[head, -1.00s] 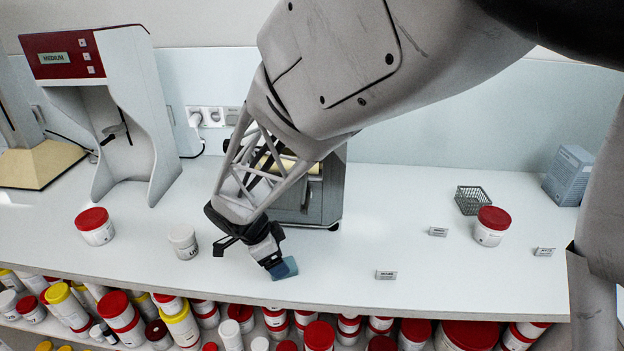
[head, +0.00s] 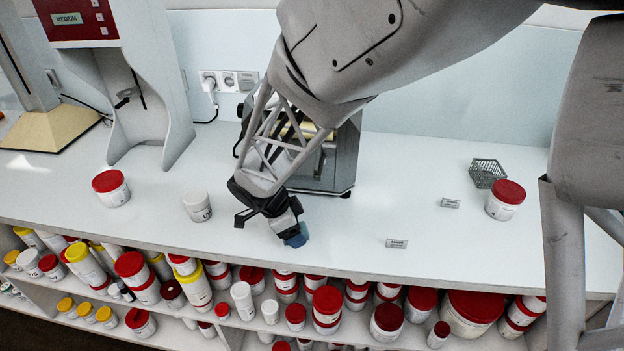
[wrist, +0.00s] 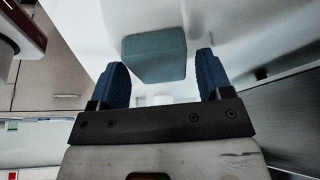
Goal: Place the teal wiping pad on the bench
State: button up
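The teal wiping pad (head: 297,238) is a small block at the tip of my gripper, over the front part of the white bench (head: 360,225). In the wrist view the pad (wrist: 155,56) lies between the two blue fingers of my gripper (wrist: 163,65). The fingers are spread. A pale gap shows between the pad and the right finger, and the pad's left side is at or very near the left finger. The head view shows the gripper (head: 290,226) pointing down. I cannot tell for sure whether the pad's underside touches the bench.
A white tub (head: 197,206) and a red-lidded tub (head: 111,188) stand to the left. A grey machine (head: 340,160) is behind my gripper. Right are a small sign (head: 397,243), a wire basket (head: 487,172) and another red-lidded tub (head: 506,199). Shelves of jars lie below the front edge.

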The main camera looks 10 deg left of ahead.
aim_at(302, 231)
jog(key=c, duration=0.8)
jog(key=shift+r, duration=0.15)
jog(key=shift+r, duration=0.95)
jog(key=shift+s+d+r, duration=0.2)
jog(key=shift+s+r, duration=0.1)
jog(key=shift+r, duration=0.45)
jog(key=s+d, duration=0.2)
jog(key=s, duration=0.2)
jog(key=s+d+r, duration=0.1)
jog(key=s+d, duration=0.2)
jog(key=s, duration=0.1)
jog(key=s+d, duration=0.3)
jog(key=s, duration=0.2)
jog(key=shift+r, duration=0.15)
